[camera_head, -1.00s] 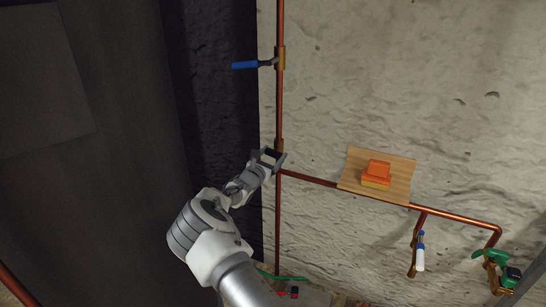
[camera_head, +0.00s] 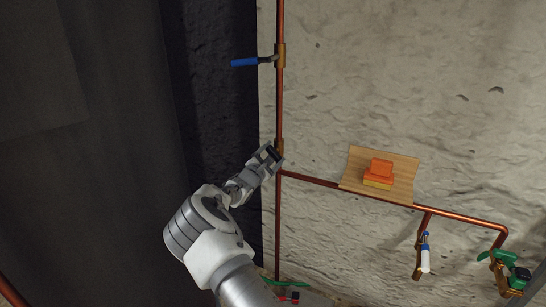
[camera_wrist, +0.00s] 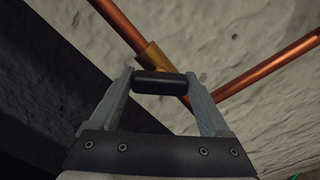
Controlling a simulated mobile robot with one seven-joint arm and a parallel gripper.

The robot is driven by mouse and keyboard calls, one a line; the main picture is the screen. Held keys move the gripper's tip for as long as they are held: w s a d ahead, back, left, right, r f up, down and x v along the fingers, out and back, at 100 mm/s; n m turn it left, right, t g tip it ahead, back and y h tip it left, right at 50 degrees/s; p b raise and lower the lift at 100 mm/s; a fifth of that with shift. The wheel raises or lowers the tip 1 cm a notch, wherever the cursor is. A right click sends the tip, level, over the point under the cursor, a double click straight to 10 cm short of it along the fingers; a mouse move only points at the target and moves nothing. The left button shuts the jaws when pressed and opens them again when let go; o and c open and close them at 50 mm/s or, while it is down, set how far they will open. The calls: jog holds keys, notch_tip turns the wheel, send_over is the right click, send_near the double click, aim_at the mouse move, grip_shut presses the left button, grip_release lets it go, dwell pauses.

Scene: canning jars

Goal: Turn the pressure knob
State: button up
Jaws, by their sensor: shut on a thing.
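The pressure knob (camera_wrist: 154,83) is a small black rounded bar in front of the brass fitting (camera_wrist: 152,57) at the copper pipe junction. My gripper (camera_wrist: 159,80) is shut on it, with one grey fingertip at each end of the bar in the wrist view. In the head view my gripper (camera_head: 269,156) reaches up to the junction on the vertical pipe and partly hides the knob. The knob's mount is hidden behind the bar.
A blue-handled lever (camera_head: 245,62) is higher on the vertical copper pipe (camera_head: 280,105). A wooden board (camera_head: 401,184) with orange blocks (camera_head: 380,172) is at the right. A white-and-blue handle (camera_head: 425,258) and a green valve (camera_head: 505,259) are at lower right.

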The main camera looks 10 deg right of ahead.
dwell(0.4)
jog(key=o, duration=1.2)
jog(key=p+v, duration=0.4)
jog(key=v, duration=1.3)
jog(key=shift+s, duration=0.2)
jog(key=shift+a, duration=0.15)
